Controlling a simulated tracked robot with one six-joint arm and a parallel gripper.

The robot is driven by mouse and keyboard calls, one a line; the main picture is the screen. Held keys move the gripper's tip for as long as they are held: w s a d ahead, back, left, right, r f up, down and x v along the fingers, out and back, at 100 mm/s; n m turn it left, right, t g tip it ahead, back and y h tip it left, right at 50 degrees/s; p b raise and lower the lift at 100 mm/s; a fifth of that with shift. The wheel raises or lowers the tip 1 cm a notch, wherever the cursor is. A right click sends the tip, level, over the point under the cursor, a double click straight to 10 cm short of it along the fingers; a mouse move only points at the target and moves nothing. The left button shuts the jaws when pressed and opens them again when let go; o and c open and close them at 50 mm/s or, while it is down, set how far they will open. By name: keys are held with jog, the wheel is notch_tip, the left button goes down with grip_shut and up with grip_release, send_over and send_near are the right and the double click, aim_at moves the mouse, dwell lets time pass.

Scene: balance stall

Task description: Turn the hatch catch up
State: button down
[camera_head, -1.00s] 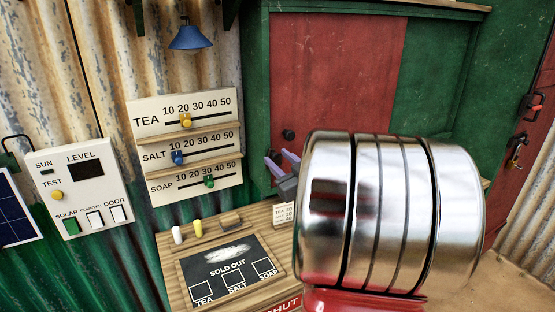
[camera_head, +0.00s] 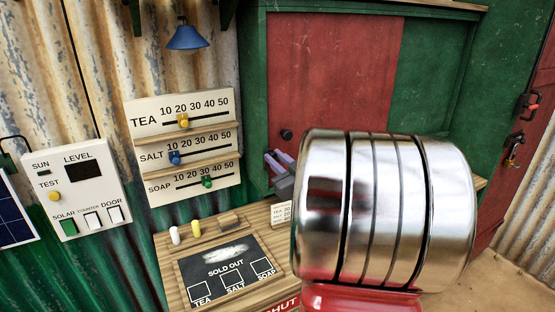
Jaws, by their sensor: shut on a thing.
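The red hatch (camera_head: 345,75) stands closed in its green frame, with a round black knob (camera_head: 287,134) near its lower left edge. My gripper (camera_head: 273,158) has pale purple fingers. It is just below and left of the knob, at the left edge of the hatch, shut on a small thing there. By its place this is the hatch catch, but the fingers cover it, so its angle cannot be read. My shiny arm link hides the lower right of the hatch.
A price board (camera_head: 183,146) with sliders and a switch panel (camera_head: 80,190) hang at left. Below is a wooden counter (camera_head: 172,288) with a chalkboard (camera_head: 224,270), chalks and a small price card (camera_head: 281,213). A blue lamp (camera_head: 187,38) hangs above. A red door (camera_head: 520,150) is at right.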

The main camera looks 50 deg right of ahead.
jog(key=shift+w+a+n, duration=0.1)
jog(key=shift+a+n, duration=0.2)
jog(key=shift+n, duration=0.4)
jog(key=shift+w+a+n, duration=0.1)
jog(key=shift+a+n, duration=0.15)
jog(key=shift+n, duration=0.45)
jog(key=c, duration=1.6)
grip_release()
jog(key=shift+c, duration=0.2)
jog(key=v, duration=1.4)
jog(key=shift+w, duration=0.2)
